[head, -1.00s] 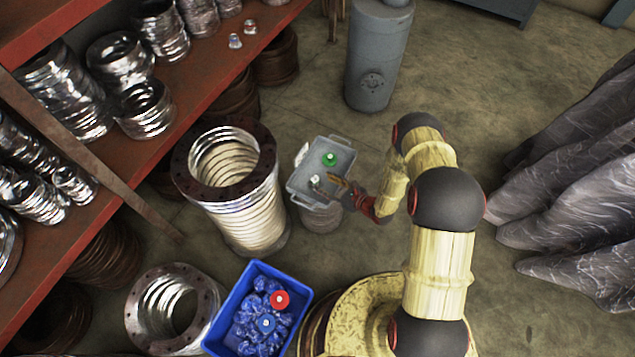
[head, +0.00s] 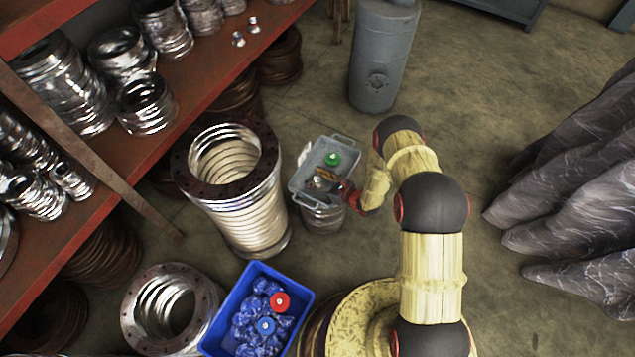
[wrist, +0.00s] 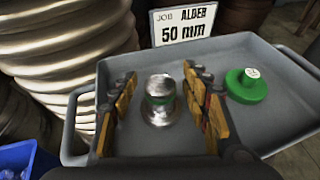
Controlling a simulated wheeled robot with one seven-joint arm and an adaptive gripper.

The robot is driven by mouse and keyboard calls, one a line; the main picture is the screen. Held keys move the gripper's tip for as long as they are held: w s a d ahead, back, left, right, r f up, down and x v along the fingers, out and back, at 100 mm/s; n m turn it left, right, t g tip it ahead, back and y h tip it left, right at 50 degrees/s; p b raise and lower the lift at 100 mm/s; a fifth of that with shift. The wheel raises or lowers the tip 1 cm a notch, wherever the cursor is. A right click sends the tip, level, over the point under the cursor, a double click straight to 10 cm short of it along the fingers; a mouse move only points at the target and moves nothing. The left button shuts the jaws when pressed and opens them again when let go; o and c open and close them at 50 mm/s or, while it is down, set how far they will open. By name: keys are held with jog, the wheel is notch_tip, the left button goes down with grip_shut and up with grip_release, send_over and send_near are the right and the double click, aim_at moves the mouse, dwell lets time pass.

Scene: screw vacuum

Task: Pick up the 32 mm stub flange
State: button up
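A small silver metal flange (wrist: 160,98) with a green band stands on the floor of the grey tray (wrist: 262,50). I cannot read its size. My gripper (wrist: 158,76) is open in the wrist view, with one orange-padded finger left of the flange and the other right of it. Gaps show between the flange and both fingers. In the head view my gripper (head: 331,178) is over the tray (head: 301,193), and the flange (head: 318,182) is partly covered. A green capped piece (wrist: 246,84) sits just right of the right finger; it also shows in the head view (head: 332,159).
A sign (wrist: 183,26) reading "JOB ALDER 50 mm" stands at the tray's far edge. A large ribbed metal bellows (head: 237,190) is left of the tray. A blue crate (head: 214,338) holds blue bags, a red disc (head: 279,302) and a blue disc (head: 265,325).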

jog(key=shift+c, duration=1.1)
grip_shut()
